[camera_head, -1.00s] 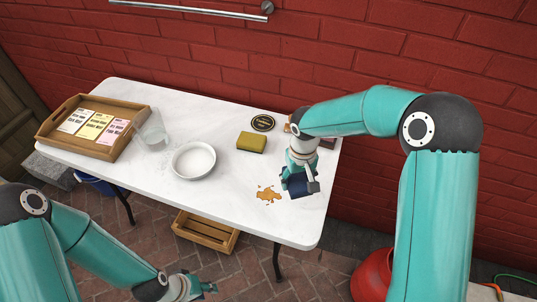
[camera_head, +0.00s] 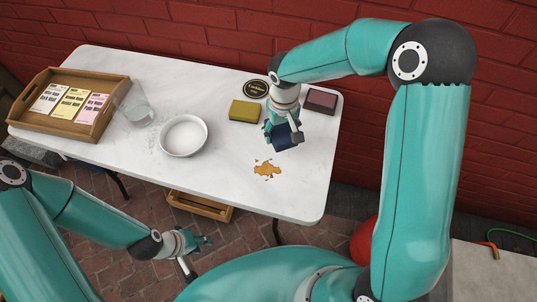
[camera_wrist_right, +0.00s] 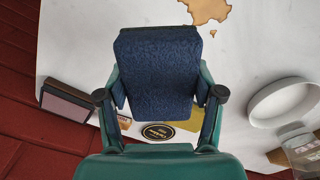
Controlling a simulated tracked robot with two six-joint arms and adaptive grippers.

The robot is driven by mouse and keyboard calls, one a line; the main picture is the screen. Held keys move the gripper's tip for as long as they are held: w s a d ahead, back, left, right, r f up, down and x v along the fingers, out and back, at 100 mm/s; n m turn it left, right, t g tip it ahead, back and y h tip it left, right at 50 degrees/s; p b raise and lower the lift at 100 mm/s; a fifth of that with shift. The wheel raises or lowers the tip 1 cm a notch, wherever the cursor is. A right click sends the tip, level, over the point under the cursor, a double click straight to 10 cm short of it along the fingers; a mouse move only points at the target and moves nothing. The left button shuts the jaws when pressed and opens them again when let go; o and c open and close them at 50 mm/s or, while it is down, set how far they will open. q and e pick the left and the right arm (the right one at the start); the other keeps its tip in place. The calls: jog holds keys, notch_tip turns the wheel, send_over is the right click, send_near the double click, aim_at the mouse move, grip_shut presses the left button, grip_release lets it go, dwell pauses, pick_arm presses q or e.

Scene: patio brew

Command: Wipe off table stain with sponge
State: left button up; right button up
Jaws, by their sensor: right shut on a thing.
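A brown-orange stain (camera_head: 267,169) lies on the white table (camera_head: 220,182) near its front right part. It also shows at the top of the right wrist view (camera_wrist_right: 206,9). My right gripper (camera_head: 284,133) is shut on a dark blue sponge (camera_head: 285,138), just behind and right of the stain. In the right wrist view the blue sponge (camera_wrist_right: 157,70) sits between the two fingers. Whether it touches the table is unclear. My left gripper (camera_head: 197,244) is low in front of the table, away from it, and its fingers look apart and empty.
A yellow-green sponge (camera_head: 244,111), a round black coaster (camera_head: 256,89) and a dark red block (camera_head: 321,101) lie behind. A white bowl (camera_head: 183,136), a clear glass (camera_head: 134,104) and a wooden tray (camera_head: 115,97) with cards stand left. A wooden crate (camera_head: 199,206) is below.

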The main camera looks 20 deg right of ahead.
jog(key=n+b, duration=0.2)
jog(key=b, duration=0.2)
send_over(269, 168)
jog(key=shift+w+d+f, duration=0.1)
jog(key=shift+w+f, duration=0.1)
jog(key=shift+f, duration=0.3)
jog(key=shift+w+d+f, duration=0.1)
jog(key=shift+w+f, duration=0.1)
jog(key=shift+f, duration=0.3)
jog(key=shift+s+a+f+b, duration=0.1)
jog(key=shift+s+a+b, duration=0.25)
jog(key=shift+s+b, duration=0.05)
jog(key=shift+f+b, duration=1.85)
jog(key=shift+f, duration=0.8)
jog(key=o, duration=1.3)
jog(key=shift+c, duration=0.2)
jog(key=shift+r, duration=0.5)
